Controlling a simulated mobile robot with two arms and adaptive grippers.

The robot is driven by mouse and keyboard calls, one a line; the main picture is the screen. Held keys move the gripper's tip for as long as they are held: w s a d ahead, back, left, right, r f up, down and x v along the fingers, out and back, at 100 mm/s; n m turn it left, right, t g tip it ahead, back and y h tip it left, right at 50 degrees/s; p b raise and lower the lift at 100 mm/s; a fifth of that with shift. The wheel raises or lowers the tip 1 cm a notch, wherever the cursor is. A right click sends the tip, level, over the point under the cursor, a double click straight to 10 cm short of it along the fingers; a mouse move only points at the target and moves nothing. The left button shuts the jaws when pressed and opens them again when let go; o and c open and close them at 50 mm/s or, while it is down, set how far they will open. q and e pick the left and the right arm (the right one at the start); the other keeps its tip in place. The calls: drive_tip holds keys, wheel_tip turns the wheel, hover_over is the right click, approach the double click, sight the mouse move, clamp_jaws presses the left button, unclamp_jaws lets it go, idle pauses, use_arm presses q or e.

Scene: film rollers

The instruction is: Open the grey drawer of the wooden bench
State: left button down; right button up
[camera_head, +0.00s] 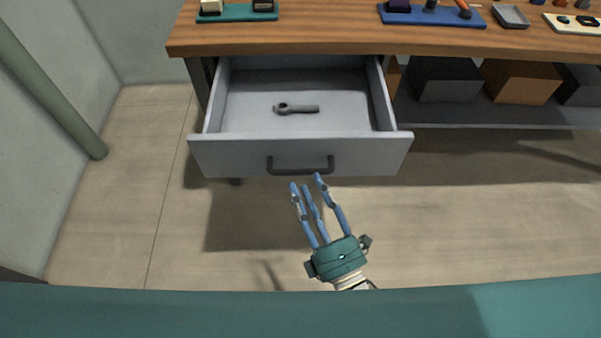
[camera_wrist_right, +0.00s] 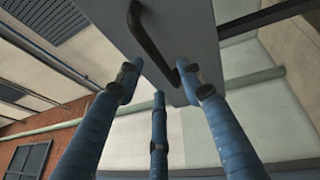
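The grey drawer (camera_head: 240,155) of the wooden bench (camera_head: 330,38) is pulled well out, and its inside is in plain view. A dark bar handle (camera_head: 300,170) sits on the drawer's front; it also shows in the right wrist view (camera_wrist_right: 145,38). A grey wrench-like tool (camera_head: 297,108) lies on the drawer floor. My right gripper (camera_head: 307,186) is just in front of and below the handle, with its blue fingers spread and nothing between them. In the right wrist view the fingers (camera_wrist_right: 155,85) look apart from the handle. My left gripper is not in view.
Boxes, among them an orange one (camera_head: 522,82) and a grey one (camera_head: 444,80), stand on the low shelf to the right. Trays with small parts, such as a blue one (camera_head: 432,16), lie on the bench top. A green pipe (camera_head: 50,85) runs along the left wall. The floor (camera_head: 480,220) is clear.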

drive_tip(key=v, duration=0.6)
drive_tip(key=shift+s, duration=0.3)
drive_tip(key=shift+d+f, duration=0.1)
